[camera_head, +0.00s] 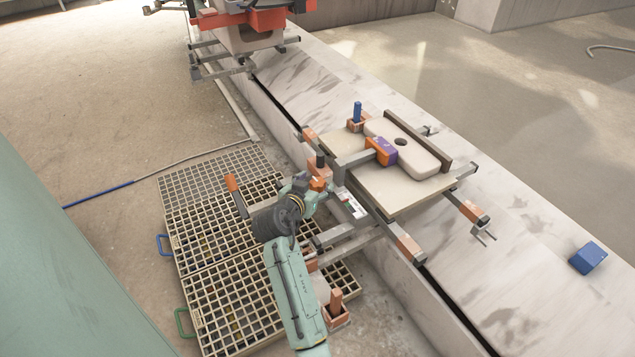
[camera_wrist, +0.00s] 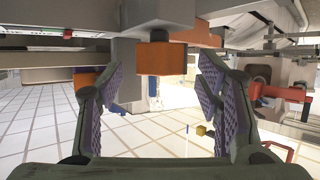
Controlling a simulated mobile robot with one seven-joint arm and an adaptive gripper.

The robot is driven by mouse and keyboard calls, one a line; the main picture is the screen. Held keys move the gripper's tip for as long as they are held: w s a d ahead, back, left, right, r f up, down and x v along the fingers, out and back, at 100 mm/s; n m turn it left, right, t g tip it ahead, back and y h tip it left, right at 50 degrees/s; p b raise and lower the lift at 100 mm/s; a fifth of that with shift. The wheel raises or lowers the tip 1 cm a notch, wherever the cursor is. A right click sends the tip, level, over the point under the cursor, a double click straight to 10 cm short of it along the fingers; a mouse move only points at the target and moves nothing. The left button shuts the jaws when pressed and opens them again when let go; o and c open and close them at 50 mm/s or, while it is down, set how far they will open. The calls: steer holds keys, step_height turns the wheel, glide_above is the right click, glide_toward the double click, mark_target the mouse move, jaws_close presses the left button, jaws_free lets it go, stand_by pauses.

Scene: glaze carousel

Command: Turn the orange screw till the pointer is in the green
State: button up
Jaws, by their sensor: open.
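My gripper (camera_head: 312,189) is at the near side of the carousel frame. In the wrist view its two padded fingers stand apart. An orange block-like head (camera_wrist: 160,58), which looks like the orange screw, hangs below a grey post between the fingers, with gaps on both sides. In the head view orange shows at my fingertips, partly hidden by the gripper. A white scale plate (camera_head: 351,203) lies just right of the gripper. A strip with red and green marks (camera_wrist: 62,34) shows at the upper left of the wrist view; the pointer's position is too small to tell.
A pale board (camera_head: 395,207) on the frame carries a beige slab (camera_head: 412,158) and an orange-purple block (camera_head: 381,151). A blue knob (camera_head: 357,112) stands behind. An orange-tipped bar (camera_head: 231,183) is left of my gripper. A blue box (camera_head: 587,257) lies on the ledge at right.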

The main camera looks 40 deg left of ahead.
steer(key=v, duration=0.9)
steer(key=shift+s, duration=0.3)
steer(key=shift+d+r, duration=0.1)
